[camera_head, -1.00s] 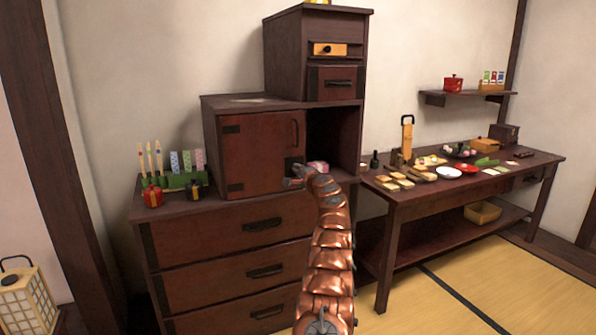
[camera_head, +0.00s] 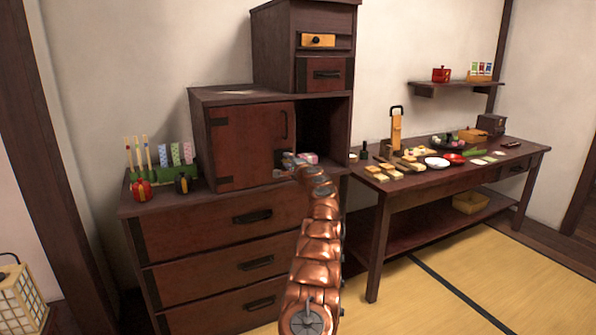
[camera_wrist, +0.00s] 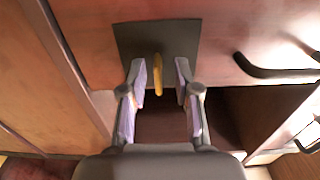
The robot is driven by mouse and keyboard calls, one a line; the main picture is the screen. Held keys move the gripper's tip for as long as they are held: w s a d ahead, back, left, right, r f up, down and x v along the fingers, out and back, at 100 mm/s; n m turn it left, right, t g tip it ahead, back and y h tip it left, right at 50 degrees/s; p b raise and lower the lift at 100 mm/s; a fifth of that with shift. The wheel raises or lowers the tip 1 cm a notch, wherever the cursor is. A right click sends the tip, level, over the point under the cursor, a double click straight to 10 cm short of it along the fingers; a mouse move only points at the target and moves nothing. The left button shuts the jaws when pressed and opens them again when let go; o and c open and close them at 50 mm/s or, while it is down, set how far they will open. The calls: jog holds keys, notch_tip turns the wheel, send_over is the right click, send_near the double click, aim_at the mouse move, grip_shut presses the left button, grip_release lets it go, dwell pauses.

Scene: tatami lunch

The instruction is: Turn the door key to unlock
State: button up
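A golden key (camera_wrist: 158,70) stands out from a dark lock plate (camera_wrist: 130,42) on the reddish-brown cabinet door in the wrist view. My gripper (camera_wrist: 160,82) is open, with its pale fingertips to the left and right of the key and a gap on each side. In the head view the cabinet door (camera_head: 245,150) looks closed, and my gripper (camera_head: 286,163) is at its lower right corner, covering the lock area. The key cannot be made out there.
A black door handle (camera_head: 284,125) is above my gripper; it also shows at right in the wrist view (camera_wrist: 270,74). An open compartment (camera_head: 325,130) is right of the door. A food-laden table (camera_head: 400,185) is at right.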

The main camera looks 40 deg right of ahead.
jog(key=shift+s+a, duration=0.2)
jog(key=shift+s, duration=0.3)
jog(key=shift+s+a+f, duration=0.15)
jog(key=shift+s+a, duration=0.2)
jog(key=shift+s, duration=0.3)
jog(key=v, duration=0.2)
jog(key=shift+s+a, duration=0.15)
jog(key=shift+s, duration=0.2)
send_near(288, 162)
jog(key=shift+s+f, duration=0.1)
jog(key=shift+s, duration=0.3)
dwell(0.7)
